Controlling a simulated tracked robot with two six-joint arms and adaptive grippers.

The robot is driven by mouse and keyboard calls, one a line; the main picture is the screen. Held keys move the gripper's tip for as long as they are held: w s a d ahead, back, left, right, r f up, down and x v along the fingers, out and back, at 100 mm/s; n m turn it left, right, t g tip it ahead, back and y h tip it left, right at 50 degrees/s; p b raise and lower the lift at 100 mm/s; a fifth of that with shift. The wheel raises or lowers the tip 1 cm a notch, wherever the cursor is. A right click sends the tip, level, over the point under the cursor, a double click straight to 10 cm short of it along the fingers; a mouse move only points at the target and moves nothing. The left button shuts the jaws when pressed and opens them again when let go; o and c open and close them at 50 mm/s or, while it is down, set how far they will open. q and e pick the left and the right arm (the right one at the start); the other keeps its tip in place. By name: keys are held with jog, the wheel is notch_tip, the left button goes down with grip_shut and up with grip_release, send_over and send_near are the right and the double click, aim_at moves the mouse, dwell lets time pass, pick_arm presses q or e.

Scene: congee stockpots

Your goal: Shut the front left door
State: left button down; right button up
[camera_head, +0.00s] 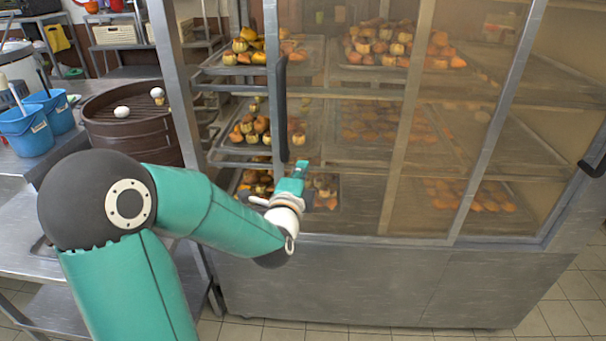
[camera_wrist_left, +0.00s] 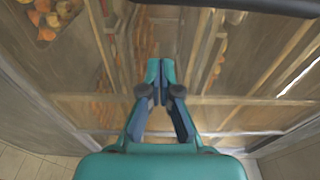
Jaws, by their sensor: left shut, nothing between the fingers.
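The front left door (camera_head: 271,75) of the metal cabinet is a glazed panel with a metal upright and a long dark vertical handle (camera_head: 281,110). It stands partly open, with a gap to its left where tray ends show uncovered. My left gripper (camera_head: 301,165) is shut and empty, just right of the handle's lower end. I cannot tell whether it touches the door or handle. In the left wrist view its closed fingertips (camera_wrist_left: 160,70) point at the glass, and a dark bar (camera_wrist_left: 265,5), seemingly the handle, crosses the top edge. My right gripper is out of view.
Trays of buns and pastries (camera_head: 262,136) fill the cabinet shelves. The right door (camera_head: 495,130) covers the right side, and a dark handle-like part (camera_head: 592,166) shows at the right edge. A brown round steamer (camera_head: 130,135) and blue buckets (camera_head: 25,133) stand on the left counter.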

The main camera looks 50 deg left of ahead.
aim_at(308, 153)
pick_arm(q)
jog(key=shift+w+a+p, duration=0.3)
jog(key=shift+w+a, duration=0.1)
jog(key=shift+a, duration=0.75)
jog(key=shift+w+a+p, duration=0.35)
jog(key=shift+a, duration=0.85)
jog(key=shift+w+a+p, duration=0.3)
jog(key=shift+w+a, duration=0.1)
jog(key=shift+a, duration=0.75)
